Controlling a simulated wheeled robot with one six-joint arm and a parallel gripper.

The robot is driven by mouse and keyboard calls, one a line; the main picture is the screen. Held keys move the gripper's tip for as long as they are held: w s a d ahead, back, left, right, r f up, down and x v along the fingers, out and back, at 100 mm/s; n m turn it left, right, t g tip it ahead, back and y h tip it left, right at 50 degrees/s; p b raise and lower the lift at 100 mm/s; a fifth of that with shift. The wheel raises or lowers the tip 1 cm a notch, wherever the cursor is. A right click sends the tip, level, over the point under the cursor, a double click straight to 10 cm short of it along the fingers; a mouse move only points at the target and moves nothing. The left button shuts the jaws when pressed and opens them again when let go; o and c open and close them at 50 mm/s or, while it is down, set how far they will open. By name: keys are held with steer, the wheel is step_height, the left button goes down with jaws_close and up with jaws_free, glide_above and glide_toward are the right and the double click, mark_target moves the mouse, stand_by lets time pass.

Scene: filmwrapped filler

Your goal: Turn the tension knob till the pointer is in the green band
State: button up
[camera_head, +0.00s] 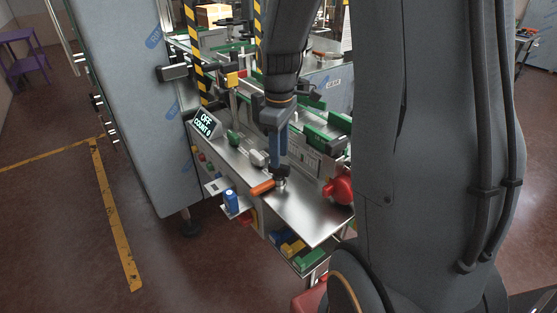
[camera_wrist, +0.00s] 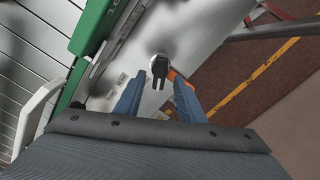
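My gripper (camera_head: 281,172) points down over the front end of the steel machine table. In the wrist view its two blue fingers (camera_wrist: 158,98) stand apart. A small dark forked part with a pale round top (camera_wrist: 159,68) shows between and just beyond the fingertips; I cannot tell whether they touch it. An orange handle (camera_head: 263,187) lies beside the fingertips and shows partly behind the right finger in the wrist view (camera_wrist: 171,75). I cannot make out which part is the tension knob, and no pointer or green band is readable.
A display (camera_head: 205,122) reads OFF, COUNT 0. A red rounded part (camera_head: 340,188) stands right of the gripper. A blue can (camera_head: 231,202) stands on a small side shelf. Green guide rails (camera_head: 322,132) lie behind. The bare steel plate (camera_head: 310,218) in front is clear.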

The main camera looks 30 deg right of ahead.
step_height(320, 180, up, 5)
steer(key=shift+b, duration=0.5)
steer(key=s+a+f+m+t+b, duration=0.1)
steer(key=s+a+f+m+b, duration=0.3)
steer(key=s+a+f+m, duration=0.4)
step_height(320, 180, down, 2)
steer(key=shift+s+a+f, duration=0.15)
steer(key=shift+s+a, duration=0.65)
steer(key=shift+s, duration=0.2)
stand_by(0.9)
